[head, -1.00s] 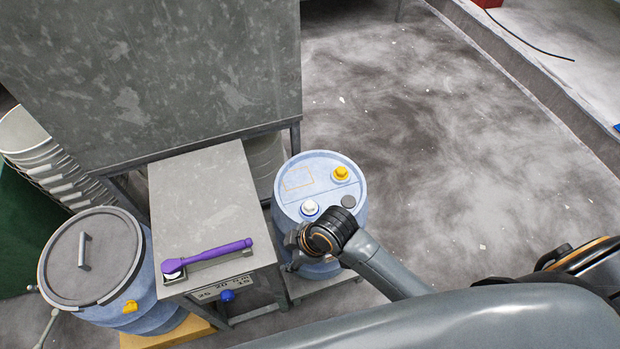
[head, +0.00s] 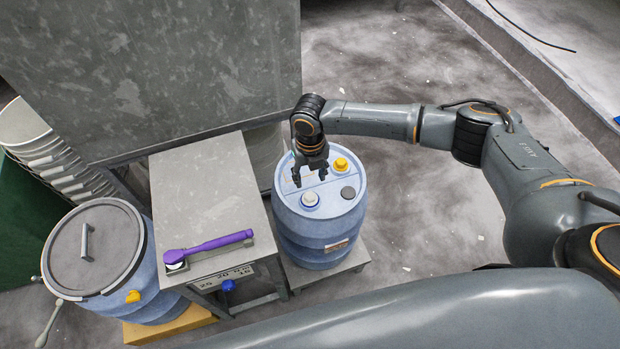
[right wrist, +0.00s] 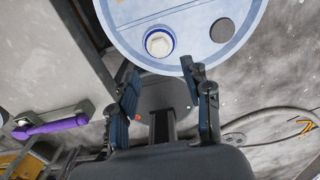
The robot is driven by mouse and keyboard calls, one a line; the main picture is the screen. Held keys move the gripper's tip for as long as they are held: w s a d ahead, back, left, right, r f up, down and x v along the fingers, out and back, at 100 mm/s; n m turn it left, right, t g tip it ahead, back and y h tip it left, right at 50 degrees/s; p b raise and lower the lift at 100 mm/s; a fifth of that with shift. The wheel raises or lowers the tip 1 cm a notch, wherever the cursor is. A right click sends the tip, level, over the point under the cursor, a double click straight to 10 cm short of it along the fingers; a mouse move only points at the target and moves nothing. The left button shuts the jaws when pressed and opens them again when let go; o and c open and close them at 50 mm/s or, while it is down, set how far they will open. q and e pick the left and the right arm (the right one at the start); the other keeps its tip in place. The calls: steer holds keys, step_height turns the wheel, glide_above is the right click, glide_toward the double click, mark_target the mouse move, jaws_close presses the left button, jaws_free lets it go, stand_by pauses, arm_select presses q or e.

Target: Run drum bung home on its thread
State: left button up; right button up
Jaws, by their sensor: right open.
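The blue drum (head: 318,240) stands upright with a white bung (head: 310,199) in a blue-ringed opening near the front of its top. The bung looks upright; how deep it sits, I cannot tell. A yellow cap (head: 341,163) and a dark round spot (head: 348,192) are also on the top. My right gripper (head: 310,180) is open and empty, fingers down, above the drum top and just behind the bung. In the right wrist view the white bung (right wrist: 158,43) lies beyond the open fingertips (right wrist: 160,75), apart from them. My left gripper is not in view.
A grey bench (head: 205,190) left of the drum holds a purple-handled tool (head: 215,244). A lidded blue drum (head: 140,300) stands farther left. A large grey cabinet (head: 150,70) rises behind. Floor to the right is open, crossed by my right arm.

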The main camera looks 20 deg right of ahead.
mark_target(310, 195)
step_height(310, 195, down, 9)
steer(key=b, duration=0.8)
steer(key=shift+f+b, duration=0.2)
steer(key=shift+b, duration=0.1)
steer(key=shift+r+p, duration=0.3)
steer(key=c, duration=1)
steer(key=m, duration=0.3)
steer(key=shift+a, duration=0.1)
steer(key=m, duration=0.8)
steer(key=shift+m, duration=0.3)
steer(key=m, duration=0.8)
steer(key=shift+m, duration=0.3)
steer(key=m, duration=0.5)
steer(key=shift+m, duration=0.4)
steer(key=m, duration=0.9)
steer(key=o, duration=1.2)
